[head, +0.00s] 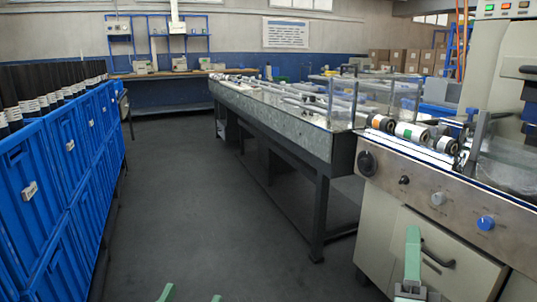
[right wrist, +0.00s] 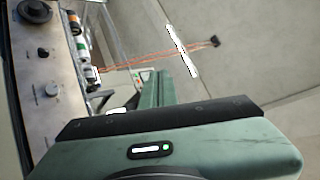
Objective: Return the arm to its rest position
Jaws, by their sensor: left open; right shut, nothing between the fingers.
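My right gripper (head: 413,250) is at the lower right of the head view, in front of the cream cabinet of the wrapping machine (head: 440,194). Its green fingers point upward and are shut together with nothing between them. In the right wrist view the shut fingers of my right gripper (right wrist: 160,88) rise behind the green gripper body, and the machine's panel with its knobs (right wrist: 35,95) lies to the left. My left gripper (head: 191,296) shows only as two green fingertips at the bottom edge of the head view. They are wide apart over the floor, with nothing seen between them.
A row of blue crates (head: 68,175) holding black rolls lines the left side. A long conveyor table (head: 285,130) stands in the middle, with dark legs. Small rolls (head: 410,132) lie on the machine's top. The grey floor (head: 200,220) between crates and conveyor is clear.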

